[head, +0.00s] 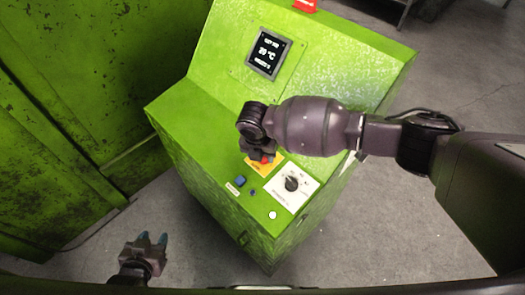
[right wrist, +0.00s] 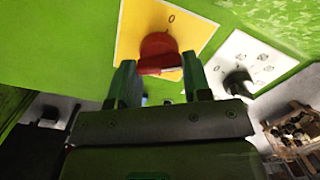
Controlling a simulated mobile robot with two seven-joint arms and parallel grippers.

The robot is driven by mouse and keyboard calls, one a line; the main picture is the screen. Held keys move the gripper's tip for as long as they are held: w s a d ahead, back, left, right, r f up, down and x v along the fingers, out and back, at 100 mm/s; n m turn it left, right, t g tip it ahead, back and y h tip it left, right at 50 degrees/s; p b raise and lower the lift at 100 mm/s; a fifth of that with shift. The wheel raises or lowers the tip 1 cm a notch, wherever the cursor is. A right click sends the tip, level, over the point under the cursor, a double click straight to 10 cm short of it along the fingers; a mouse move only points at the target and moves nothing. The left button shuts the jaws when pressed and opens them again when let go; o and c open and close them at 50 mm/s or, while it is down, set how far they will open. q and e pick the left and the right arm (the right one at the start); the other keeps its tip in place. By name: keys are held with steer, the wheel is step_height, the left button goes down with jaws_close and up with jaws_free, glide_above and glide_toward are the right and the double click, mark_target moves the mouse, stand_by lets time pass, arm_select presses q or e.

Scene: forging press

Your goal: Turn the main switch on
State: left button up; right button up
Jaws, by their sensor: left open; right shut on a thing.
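The main switch is a red rotary knob (right wrist: 158,50) on a yellow plate (right wrist: 190,28) in the right wrist view. A "0" mark shows on the plate above the knob. My right gripper (right wrist: 160,70) is shut on the red knob, with one finger on each side of it. In the head view the knob (head: 267,158) and yellow plate (head: 262,169) are partly hidden under my right wrist. I cannot tell the knob's exact setting. My left gripper (head: 152,240) is open and empty, low at the left, apart from the console.
The green console (head: 210,120) carries a lit display (head: 268,53), a white plate with a black dial (head: 291,184), a blue button (head: 240,181) and a white button (head: 273,215). A green machine wall (head: 60,120) stands at left. Grey floor (head: 370,225) is clear at right.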

steer(key=m+p, duration=0.1)
steer(key=m, duration=0.1)
steer(key=m+p, duration=0.1)
steer(key=m, duration=0.1)
steer(key=shift+w+a+r, duration=0.1)
steer(key=shift+a+r, duration=0.05)
arm_select(q)
steer(key=shift+t, duration=0.3)
steer(key=shift+w+d+r+p, duration=0.1)
steer(key=shift+w+r+p, duration=0.2)
steer(key=shift+r, duration=0.65)
steer(key=shift+w+a+r+p, duration=0.15)
steer(key=shift+w+r, duration=0.15)
steer(key=shift+r, duration=0.65)
steer(key=shift+w+d+r+p, duration=0.15)
steer(key=shift+w+r+p, duration=0.15)
steer(key=shift+r, duration=0.65)
arm_select(e)
steer(key=shift+m, duration=1.1)
arm_select(q)
steer(key=shift+s+f, duration=0.1)
steer(key=shift+s, duration=0.15)
arm_select(e)
steer(key=o, duration=0.9)
